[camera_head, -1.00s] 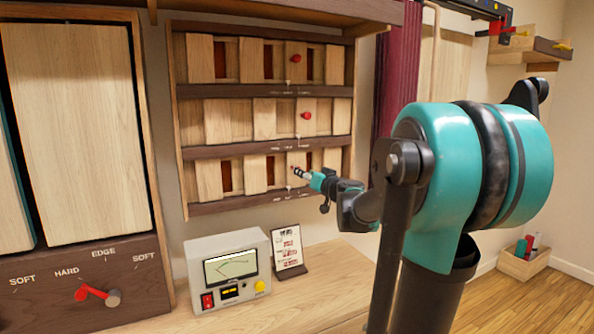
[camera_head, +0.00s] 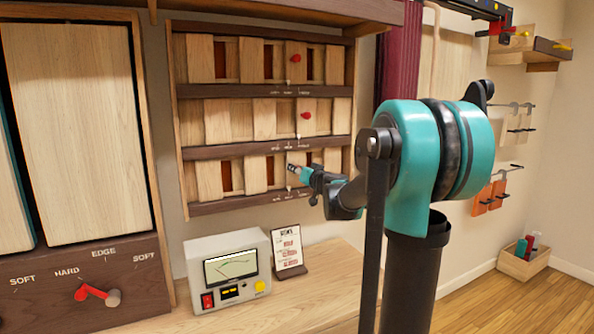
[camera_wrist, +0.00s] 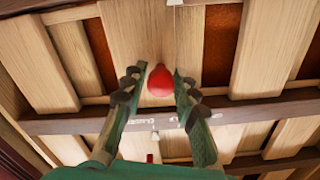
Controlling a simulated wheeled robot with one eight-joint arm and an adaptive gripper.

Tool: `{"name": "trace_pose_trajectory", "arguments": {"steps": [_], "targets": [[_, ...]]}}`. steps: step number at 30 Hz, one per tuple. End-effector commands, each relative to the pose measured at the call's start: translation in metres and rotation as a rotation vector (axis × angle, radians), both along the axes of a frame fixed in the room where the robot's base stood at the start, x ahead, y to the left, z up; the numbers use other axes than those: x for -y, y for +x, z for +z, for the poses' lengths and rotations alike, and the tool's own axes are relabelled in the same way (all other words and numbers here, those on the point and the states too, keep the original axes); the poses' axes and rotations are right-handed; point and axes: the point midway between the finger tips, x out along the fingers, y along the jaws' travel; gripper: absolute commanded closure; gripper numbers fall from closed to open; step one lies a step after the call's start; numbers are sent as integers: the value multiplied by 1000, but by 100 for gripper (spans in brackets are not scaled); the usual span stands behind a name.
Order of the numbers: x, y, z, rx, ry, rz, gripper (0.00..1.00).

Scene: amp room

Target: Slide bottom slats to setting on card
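The bottom row of slats (camera_head: 257,173) is the lowest of three in a wooden wall rack, with dark red gaps between pale slats. My gripper (camera_head: 290,168) is at its right-hand part. In the wrist view a red knob (camera_wrist: 160,82) stands on a pale slat (camera_wrist: 132,35). My gripper (camera_wrist: 161,70) is open there, one finger on each side of the knob. I cannot tell whether a finger touches it. In the head view my gripper hides this knob. The card (camera_head: 288,249) stands on the bench; its writing is too small to read.
The middle row has a red knob (camera_head: 305,115) and the top row another (camera_head: 295,58). A meter box (camera_head: 228,270) stands on the bench (camera_head: 330,280), left of the card. A dark red curtain (camera_head: 397,55) hangs right of the rack.

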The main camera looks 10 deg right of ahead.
Motion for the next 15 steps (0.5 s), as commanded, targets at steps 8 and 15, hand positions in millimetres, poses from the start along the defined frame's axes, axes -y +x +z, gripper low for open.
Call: {"name": "trace_pose_trajectory", "arguments": {"steps": [8, 15], "targets": [[0, 0, 0, 0, 0, 0, 100], [1, 0, 0, 0, 0, 0, 100]]}}
